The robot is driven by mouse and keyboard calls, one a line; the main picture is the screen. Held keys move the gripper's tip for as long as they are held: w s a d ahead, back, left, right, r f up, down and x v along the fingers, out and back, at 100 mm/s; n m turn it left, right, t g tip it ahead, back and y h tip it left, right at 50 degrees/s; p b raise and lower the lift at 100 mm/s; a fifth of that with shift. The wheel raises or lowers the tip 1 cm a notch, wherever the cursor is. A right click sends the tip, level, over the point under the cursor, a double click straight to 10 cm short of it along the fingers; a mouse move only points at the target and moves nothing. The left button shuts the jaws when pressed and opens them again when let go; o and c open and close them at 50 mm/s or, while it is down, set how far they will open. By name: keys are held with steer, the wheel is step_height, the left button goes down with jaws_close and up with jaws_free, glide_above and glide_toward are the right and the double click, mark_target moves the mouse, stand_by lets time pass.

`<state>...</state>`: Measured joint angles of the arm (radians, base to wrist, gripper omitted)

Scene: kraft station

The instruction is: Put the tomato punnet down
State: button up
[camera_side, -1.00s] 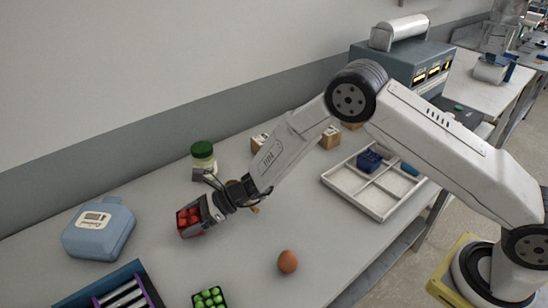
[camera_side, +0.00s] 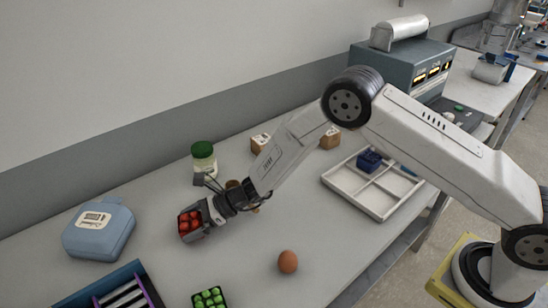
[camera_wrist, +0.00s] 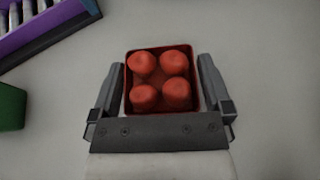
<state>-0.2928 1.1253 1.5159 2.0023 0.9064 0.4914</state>
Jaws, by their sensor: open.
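The tomato punnet (camera_side: 190,224) is a small dark red tray holding several red tomatoes. In the side view it is at the left middle of the table, at the end of my gripper (camera_side: 200,222). In the wrist view the punnet (camera_wrist: 127,76) sits upright between the two fingers of my gripper (camera_wrist: 161,82), with narrow gaps at its sides. My gripper is open around it. The punnet appears to rest on the table, but its underside is hidden.
A blue case (camera_side: 98,232) and a rack with purple edges (camera_side: 148,284) are at the left. A green punnet (camera_side: 209,299) and an egg (camera_side: 288,262) lie in front. A green-lidded jar (camera_side: 204,158) stands behind. A white divided tray (camera_side: 378,207) is at the right.

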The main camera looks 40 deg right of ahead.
steer(key=shift+r, duration=0.15)
steer(key=v, duration=1.2)
steer(key=shift+s, duration=0.1)
stand_by(0.3)
steer(key=shift+s+r+n, duration=0.15)
steer(key=shift+s+n, duration=0.15)
steer(key=shift+s, duration=0.05)
steer(key=s+n+g, duration=0.1)
steer(key=s+d+n+g+h, duration=0.1)
steer(key=s+n, duration=0.1)
steer(key=s+d+r+n+g+h, duration=0.1)
steer(key=s, duration=0.1)
steer(key=shift+s+d+r, duration=0.1)
steer(key=shift+s+r, duration=0.05)
steer(key=shift+s, duration=0.05)
steer(key=s+d+r+n+h, duration=0.2)
steer(key=s+d+n+h, duration=0.3)
steer(key=s+d+n, duration=0.2)
steer(key=s+d+r+n+h, duration=0.3)
steer(key=s+d+n+h, duration=0.2)
steer(key=s+d+n, duration=0.2)
steer(key=shift+s+d+r+n+t+h, duration=0.3)
steer(key=shift+d+n, duration=1.05)
steer(key=shift+n, duration=0.55)
steer(key=shift+w, duration=0.2)
